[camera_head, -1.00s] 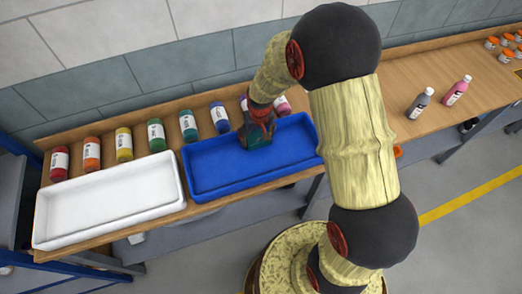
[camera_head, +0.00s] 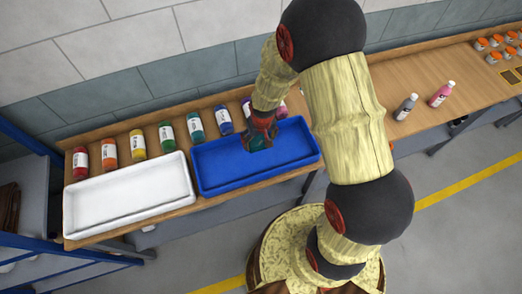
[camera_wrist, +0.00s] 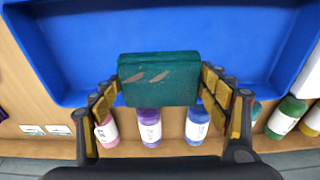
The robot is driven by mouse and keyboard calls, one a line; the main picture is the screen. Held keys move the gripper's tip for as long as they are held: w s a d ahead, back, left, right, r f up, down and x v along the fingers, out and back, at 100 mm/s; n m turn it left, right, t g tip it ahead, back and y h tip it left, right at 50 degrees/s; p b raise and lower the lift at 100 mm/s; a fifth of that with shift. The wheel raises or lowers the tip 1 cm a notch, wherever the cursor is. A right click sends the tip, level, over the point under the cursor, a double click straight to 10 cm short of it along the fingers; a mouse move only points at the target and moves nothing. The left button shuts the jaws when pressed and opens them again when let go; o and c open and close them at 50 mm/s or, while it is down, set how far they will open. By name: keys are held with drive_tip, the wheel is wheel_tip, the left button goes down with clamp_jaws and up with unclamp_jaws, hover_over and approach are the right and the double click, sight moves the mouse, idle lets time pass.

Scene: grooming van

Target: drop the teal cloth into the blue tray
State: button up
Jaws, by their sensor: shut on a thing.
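The teal cloth (camera_wrist: 158,80) looks like a thick folded block with two pale brown marks. My gripper (camera_wrist: 160,92) is shut on it, one finger at each side, in the wrist view. The blue tray (camera_wrist: 200,32) lies behind and beneath the cloth in that view. In the head view, my gripper (camera_head: 260,138) is over the back part of the blue tray (camera_head: 222,172). The cloth there is small, dark and partly hidden by the gripper. I cannot tell whether the cloth touches the tray floor.
An empty white tray (camera_head: 128,200) stands left of the blue tray. Several coloured bottles lie along the wall behind the trays, including a green one (camera_head: 166,137).

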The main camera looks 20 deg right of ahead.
drive_tip(key=shift+f+b, duration=1.75)
drive_tip(key=shift+f, duration=1.25)
drive_tip(key=o, duration=1.2)
drive_tip(key=shift+r, duration=0.1)
drive_tip(key=r, duration=0.4)
drive_tip(key=s+r, duration=0.1)
drive_tip(key=r, duration=0.6)
drive_tip(key=shift+s+r, duration=0.4)
drive_tip(key=shift+s, duration=0.1)
